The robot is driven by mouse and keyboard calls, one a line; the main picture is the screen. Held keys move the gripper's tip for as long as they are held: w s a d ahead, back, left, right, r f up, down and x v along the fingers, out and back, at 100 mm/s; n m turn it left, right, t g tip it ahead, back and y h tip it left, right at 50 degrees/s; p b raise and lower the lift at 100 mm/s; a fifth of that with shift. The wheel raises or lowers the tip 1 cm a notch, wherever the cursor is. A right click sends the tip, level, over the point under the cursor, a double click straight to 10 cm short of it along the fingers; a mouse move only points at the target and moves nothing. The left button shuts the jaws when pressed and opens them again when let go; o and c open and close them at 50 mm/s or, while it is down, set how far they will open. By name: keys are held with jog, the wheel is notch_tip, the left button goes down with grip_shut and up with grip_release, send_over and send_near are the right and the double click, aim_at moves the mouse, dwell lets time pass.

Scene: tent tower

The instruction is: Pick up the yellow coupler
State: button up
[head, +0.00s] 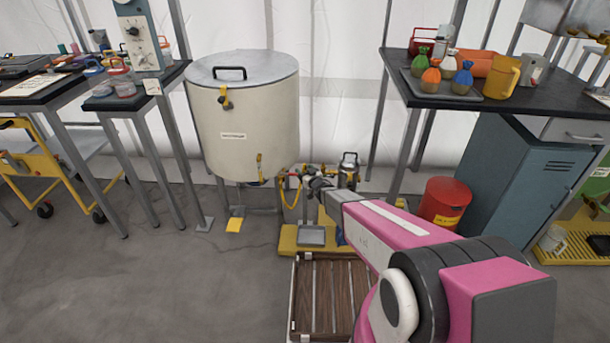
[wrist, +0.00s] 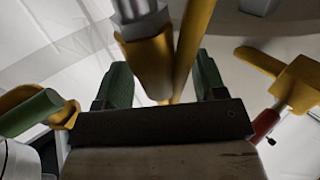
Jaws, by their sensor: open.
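In the wrist view, a dark yellow cylindrical piece, which looks like the yellow coupler (wrist: 150,66), hangs below a grey nut and a metal pipe. My gripper (wrist: 161,74) is open, with one green finger on each side of this piece. I cannot tell how deep it sits between the fingers, and no finger clearly touches it. A thinner yellow bar stands just right of it. In the head view my gripper (head: 311,184) is small among the fittings right of the big tank, and the coupler cannot be made out there.
The cream tank (head: 245,125) stands left of my gripper. A small metal canister (head: 348,170) is close on the right. A yellow handle with a red part (wrist: 285,88) is right of the fingers. A slatted wooden crate (head: 318,292) lies below my arm. A red bin (head: 444,200) stands farther right.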

jog(key=shift+x, duration=0.85)
jog(key=c, duration=1)
jog(key=shift+r, duration=0.15)
